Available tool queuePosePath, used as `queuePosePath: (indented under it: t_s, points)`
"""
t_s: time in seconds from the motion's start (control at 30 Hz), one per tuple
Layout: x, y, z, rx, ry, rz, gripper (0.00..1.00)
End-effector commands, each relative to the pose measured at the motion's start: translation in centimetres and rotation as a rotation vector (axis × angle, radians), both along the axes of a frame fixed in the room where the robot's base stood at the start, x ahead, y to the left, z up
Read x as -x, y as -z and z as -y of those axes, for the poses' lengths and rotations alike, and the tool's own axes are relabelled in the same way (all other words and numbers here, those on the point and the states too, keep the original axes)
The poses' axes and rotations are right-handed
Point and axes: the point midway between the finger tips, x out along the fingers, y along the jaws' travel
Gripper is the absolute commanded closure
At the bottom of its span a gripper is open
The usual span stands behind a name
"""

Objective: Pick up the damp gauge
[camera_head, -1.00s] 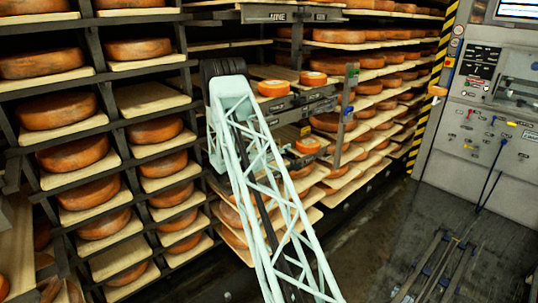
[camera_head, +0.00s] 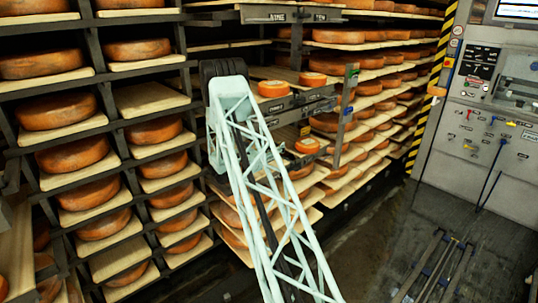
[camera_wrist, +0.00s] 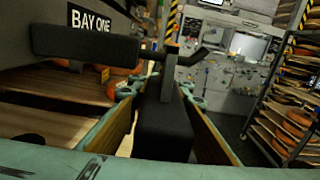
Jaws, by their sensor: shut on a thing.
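The damp gauge (camera_wrist: 162,132) appears to be the dark, blocky thing between my fingers in the wrist view. A dark crossbar lies above it and a thin rod points up and right; I cannot tell exactly how these parts join. My gripper (camera_wrist: 158,93) has teal fingers with tan inner faces, one on each side of the block, and is shut on it. In the head view my pale lattice arm reaches to the racks, and my gripper and the gauge are hidden there.
A "BAY ONE" sign (camera_wrist: 92,22) is close at the upper left of the wrist view. Racks hold cheese wheels (camera_head: 66,154) on boards. Small wheels (camera_head: 273,89) sit on a shelf right of my arm. A control panel (camera_head: 490,125) stands right, past open floor.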

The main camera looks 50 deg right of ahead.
Motion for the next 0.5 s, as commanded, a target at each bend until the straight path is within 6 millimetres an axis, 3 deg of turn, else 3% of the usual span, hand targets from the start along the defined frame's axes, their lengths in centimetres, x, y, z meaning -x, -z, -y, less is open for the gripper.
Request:
queuePosePath:
  t_s: [0.5]
  points:
    - [0.0,-1.3,0.0,0.000,0.000,0.000,0.99]
